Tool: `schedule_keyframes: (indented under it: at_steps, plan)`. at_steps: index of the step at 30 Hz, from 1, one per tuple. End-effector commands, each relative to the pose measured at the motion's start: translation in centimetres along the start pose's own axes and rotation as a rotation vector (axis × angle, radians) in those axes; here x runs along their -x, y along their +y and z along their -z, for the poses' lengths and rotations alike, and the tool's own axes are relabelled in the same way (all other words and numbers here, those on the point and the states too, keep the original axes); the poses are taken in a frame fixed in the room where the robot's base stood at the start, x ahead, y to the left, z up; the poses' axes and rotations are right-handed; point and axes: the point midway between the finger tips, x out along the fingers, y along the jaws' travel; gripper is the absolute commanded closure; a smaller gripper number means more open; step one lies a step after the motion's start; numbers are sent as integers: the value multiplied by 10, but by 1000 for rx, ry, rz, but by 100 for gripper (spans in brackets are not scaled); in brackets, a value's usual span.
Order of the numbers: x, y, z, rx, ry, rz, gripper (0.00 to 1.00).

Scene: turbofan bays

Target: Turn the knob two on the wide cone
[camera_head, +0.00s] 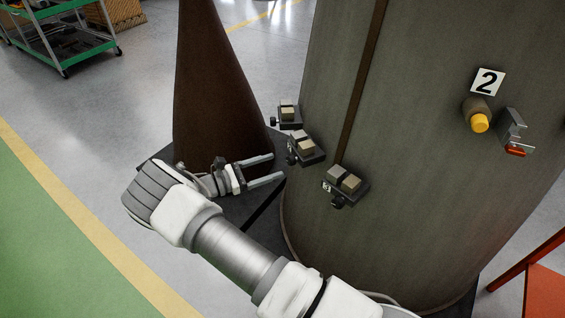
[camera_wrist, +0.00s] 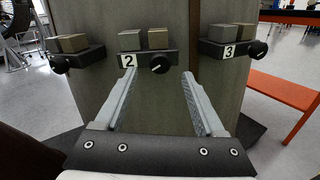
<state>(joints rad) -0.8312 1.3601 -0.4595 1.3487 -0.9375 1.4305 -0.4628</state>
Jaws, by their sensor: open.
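The wide grey-green cone (camera_head: 425,200) fills the right of the head view and stands behind the fixtures in the wrist view (camera_wrist: 150,98). Knob two (camera_wrist: 160,64) is a round black knob with a white pointer mark, on a dark bracket beside a "2" label (camera_wrist: 128,60). The middle bracket (camera_head: 303,148) in the head view appears to be the same one. My gripper (camera_head: 277,167) is open and empty, its fingers pointing at the cone. In the wrist view, the fingertips (camera_wrist: 158,74) lie either side of knob two, apparently short of it.
Knob three (camera_wrist: 257,50) is to the right, another knob (camera_wrist: 59,64) to the left. A brown cone (camera_head: 212,90) stands close behind my gripper. A yellow button (camera_head: 479,122) and red-tipped switch (camera_head: 516,150) are higher on the wide cone. An orange frame (camera_head: 545,292) is at right.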

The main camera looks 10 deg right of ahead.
Motion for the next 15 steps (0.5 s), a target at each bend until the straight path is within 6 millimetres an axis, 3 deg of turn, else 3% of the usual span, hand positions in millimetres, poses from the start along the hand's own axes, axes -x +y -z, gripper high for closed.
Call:
schedule_keyframes:
  at_steps: [9, 15]
  plan:
    - [79, 0, 2, 0, 2, -3, 29]
    - [110, 0, 1, 1, 1, -1, 29]
